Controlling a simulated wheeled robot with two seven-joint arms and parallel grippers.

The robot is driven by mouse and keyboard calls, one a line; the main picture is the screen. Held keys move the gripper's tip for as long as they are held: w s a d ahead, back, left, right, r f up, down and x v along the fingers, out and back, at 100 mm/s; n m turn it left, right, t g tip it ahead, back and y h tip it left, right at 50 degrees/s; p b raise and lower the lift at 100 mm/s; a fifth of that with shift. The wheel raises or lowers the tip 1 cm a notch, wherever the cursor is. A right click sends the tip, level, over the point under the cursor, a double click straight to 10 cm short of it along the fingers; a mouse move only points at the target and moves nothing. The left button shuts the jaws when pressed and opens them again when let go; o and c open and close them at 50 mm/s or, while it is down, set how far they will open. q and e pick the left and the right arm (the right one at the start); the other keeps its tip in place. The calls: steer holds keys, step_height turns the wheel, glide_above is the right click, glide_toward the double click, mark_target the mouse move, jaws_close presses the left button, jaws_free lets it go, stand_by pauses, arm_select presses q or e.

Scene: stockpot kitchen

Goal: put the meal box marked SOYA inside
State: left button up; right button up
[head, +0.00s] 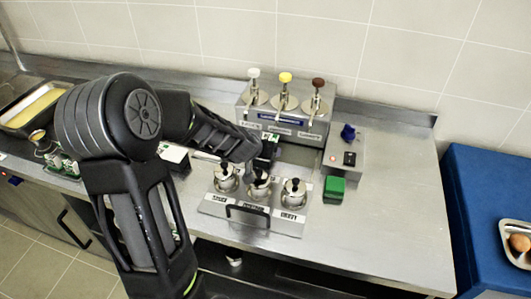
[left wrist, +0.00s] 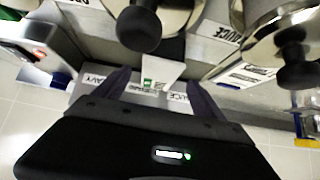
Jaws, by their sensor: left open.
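My left gripper (head: 266,150) is above the steel counter, between the pot-lid station and the pump dispensers. In the left wrist view its open fingers (left wrist: 160,90) straddle a small white piece with a green mark (left wrist: 155,72); I cannot tell whether they touch it. No SOYA marking is readable on any box. A white box with a dark part (head: 174,155) sits partly behind my left arm. Several small green-and-white boxes (head: 62,164) stand at the far left. My right gripper is not in view.
A steel station with several lidded pots (head: 215,205) and a black handle sits at the counter front. Behind it is a dispenser with pumps (head: 300,125). A green box (head: 334,190) and a button box (head: 345,158) are to the right. The right counter (head: 390,230) is clear.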

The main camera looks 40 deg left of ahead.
arm_select(q)
steer(key=shift+s+r, duration=0.1)
steer(key=shift+w+f, duration=0.2)
steer(key=shift+f, duration=0.15)
steer(key=b+x, duration=0.1)
steer(key=x, duration=0.2)
steer(key=shift+w+f+b, duration=0.15)
steer(key=shift+f+b, duration=0.15)
steer(key=shift+b, duration=0.05)
steer(key=shift+w+a+f, duration=0.2)
steer(key=shift+w+f, duration=0.1)
steer(key=shift+w, duration=0.1)
steer(key=shift+c, duration=0.2)
steer(key=shift+r, duration=0.1)
jaws_close()
